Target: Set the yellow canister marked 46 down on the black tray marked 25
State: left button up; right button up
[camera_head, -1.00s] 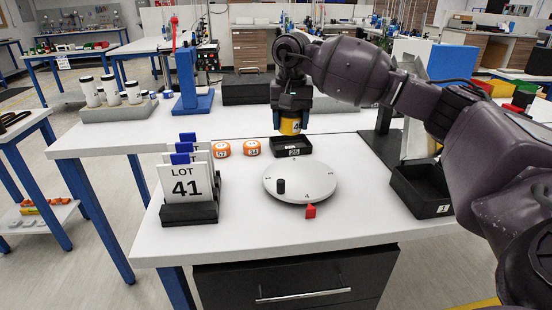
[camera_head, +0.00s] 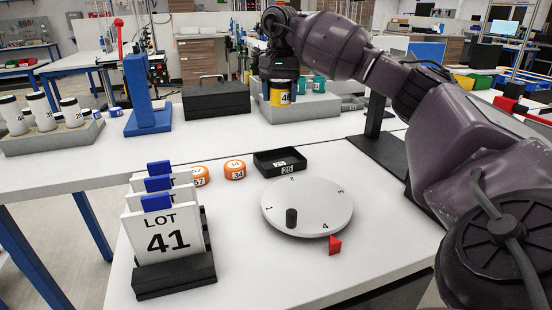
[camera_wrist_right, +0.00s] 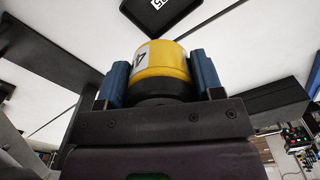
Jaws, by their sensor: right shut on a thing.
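My right gripper (camera_head: 279,88) is shut on the yellow canister (camera_head: 281,97) marked 46 and holds it up in the air, upright. In the right wrist view the canister (camera_wrist_right: 160,66) sits between the two blue fingers, with part of its label showing. The black tray (camera_head: 281,161) marked 25 lies on the white table behind the round turntable and looks empty. In the head view the canister appears above and beyond the tray, apart from it. The tray's corner also shows at the top of the right wrist view (camera_wrist_right: 155,10). My left gripper is not in view.
Orange canisters marked 57 (camera_head: 201,176) and 34 (camera_head: 235,169) stand left of the tray. The grey turntable (camera_head: 325,207) carries a black peg, with a red wedge (camera_head: 335,245) beside it. A LOT 41 card holder (camera_head: 175,275) stands front left. A black case (camera_head: 216,102) is behind.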

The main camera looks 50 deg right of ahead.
aim_at(280, 165)
notch_tip(280, 165, down, 18)
jog(key=shift+r+b, duration=0.15)
jog(key=shift+b, duration=0.3)
jog(key=shift+f, duration=0.25)
jog(key=o, duration=0.8)
jog(key=shift+r, duration=0.1)
notch_tip(280, 165, up, 12)
jog(key=shift+r+p, duration=0.15)
jog(key=shift+p, duration=0.2)
